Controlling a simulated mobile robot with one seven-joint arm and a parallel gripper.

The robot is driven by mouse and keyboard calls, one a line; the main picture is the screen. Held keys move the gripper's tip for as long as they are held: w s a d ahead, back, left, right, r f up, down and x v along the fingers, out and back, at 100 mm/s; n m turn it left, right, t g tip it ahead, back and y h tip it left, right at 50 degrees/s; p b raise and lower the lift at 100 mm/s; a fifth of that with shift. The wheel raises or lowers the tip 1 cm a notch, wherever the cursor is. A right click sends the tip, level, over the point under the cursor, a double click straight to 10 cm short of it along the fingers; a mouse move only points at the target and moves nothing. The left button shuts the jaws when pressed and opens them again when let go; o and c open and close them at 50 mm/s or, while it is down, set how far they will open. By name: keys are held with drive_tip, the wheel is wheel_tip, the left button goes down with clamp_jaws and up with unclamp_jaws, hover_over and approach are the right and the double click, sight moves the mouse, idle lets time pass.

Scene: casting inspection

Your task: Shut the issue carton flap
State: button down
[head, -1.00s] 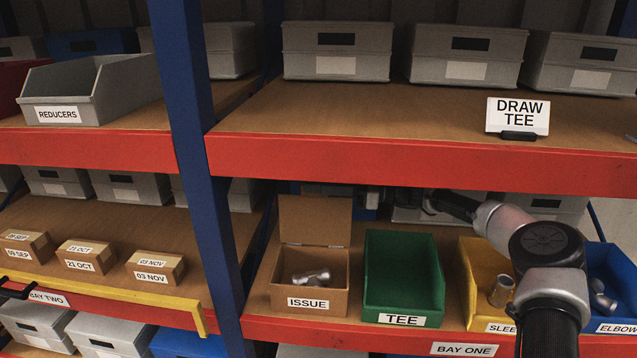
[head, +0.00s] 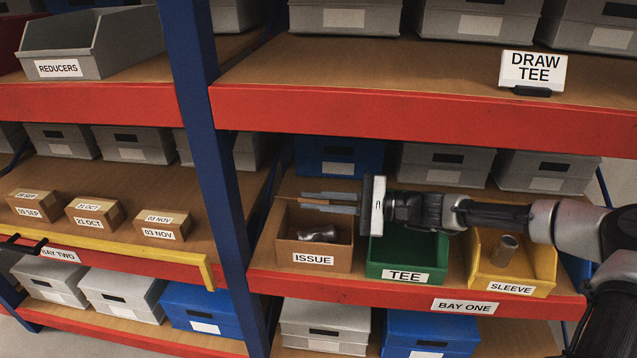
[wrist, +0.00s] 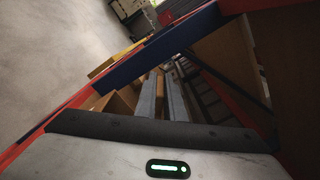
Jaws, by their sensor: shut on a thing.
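The issue carton (head: 340,265) is a brown open-topped box labelled ISSUE on the lower shelf, with grey metal fittings (head: 318,234) inside. Its flap (head: 287,200) shows nearly edge-on as a thin brown strip above the carton opening, partly hidden by my fingers. The opening is still uncovered at the front. My gripper (head: 306,198) reaches in from the right, fingers pointing left over the carton, shut on the flap. In the wrist view the two grey fingers (wrist: 162,98) lie close together; the flap cannot be told apart clearly there.
The green TEE bin (head: 440,250) stands right of the carton under my wrist, then the yellow SLEEVE bin (head: 545,260). A blue upright (head: 205,150) stands left. The red upper shelf beam (head: 400,118) runs above my arm. A blue box (head: 338,150) sits behind.

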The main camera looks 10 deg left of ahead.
drive_tip(key=s+f+n+b, duration=0.3)
drive_tip(key=s+f+n, duration=0.1)
drive_tip(key=f, duration=0.5)
drive_tip(key=shift+f+n, duration=0.3)
drive_tip(key=shift+n, duration=0.3)
drive_tip(key=c, duration=1.9)
unclamp_jaws()
drive_tip(key=shift+o, duration=0.3)
drive_tip(key=d+p, duration=0.2)
drive_tip(key=d, duration=1.5)
drive_tip(key=shift+s+d, duration=0.15)
drive_tip(key=shift+d, duration=0.05)
